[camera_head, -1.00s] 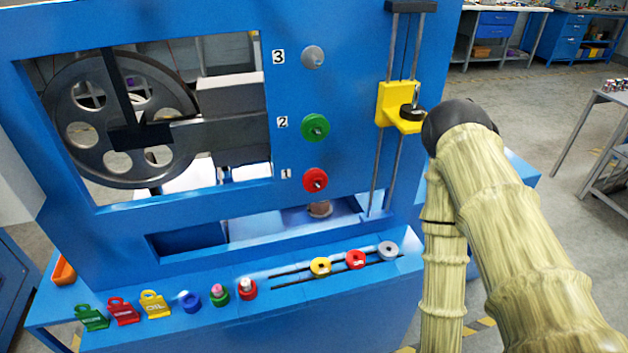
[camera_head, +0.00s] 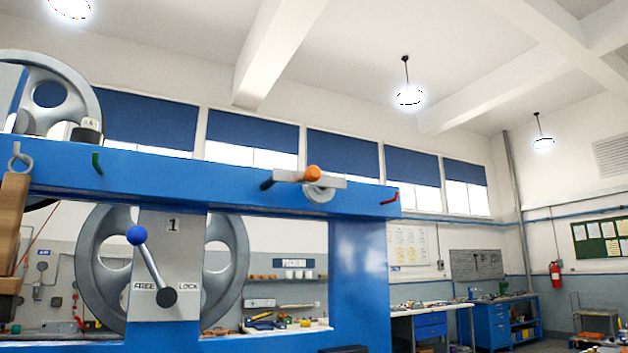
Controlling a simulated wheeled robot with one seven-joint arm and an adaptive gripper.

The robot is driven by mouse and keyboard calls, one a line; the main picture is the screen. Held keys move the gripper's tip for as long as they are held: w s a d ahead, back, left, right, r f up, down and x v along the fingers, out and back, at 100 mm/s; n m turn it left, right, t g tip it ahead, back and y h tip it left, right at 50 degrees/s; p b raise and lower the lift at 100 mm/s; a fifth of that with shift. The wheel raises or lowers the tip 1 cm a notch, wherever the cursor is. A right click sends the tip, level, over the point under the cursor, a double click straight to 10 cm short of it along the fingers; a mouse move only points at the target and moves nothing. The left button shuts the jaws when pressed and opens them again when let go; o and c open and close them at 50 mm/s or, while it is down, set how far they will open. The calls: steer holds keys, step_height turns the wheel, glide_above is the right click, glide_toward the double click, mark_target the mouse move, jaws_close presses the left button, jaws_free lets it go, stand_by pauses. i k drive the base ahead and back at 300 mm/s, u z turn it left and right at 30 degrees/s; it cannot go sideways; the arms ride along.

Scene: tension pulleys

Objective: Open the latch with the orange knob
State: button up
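The orange knob (camera_head: 312,173) sits on a pale grey latch bar (camera_head: 290,177) on the blue top beam, right of centre in the head view. The bar lies nearly level, with a dark end at its left. A round grey disc (camera_head: 319,193) shows just below the knob. My gripper and arm are out of view, so nothing of mine is seen near the latch.
The blue frame (camera_head: 362,280) carries a blue-knobbed lever (camera_head: 137,236) on a plate marked 1, FREE and LOCK. Large grey wheels stand behind it. A green hook (camera_head: 97,163) and a red hook (camera_head: 390,199) stick out of the beam. Workbenches (camera_head: 430,312) stand at the back right.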

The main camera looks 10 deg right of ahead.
mark_target(312, 175)
steer(key=z, duration=1.45)
steer(key=k, duration=0.9)
steer(key=u, duration=1.35)
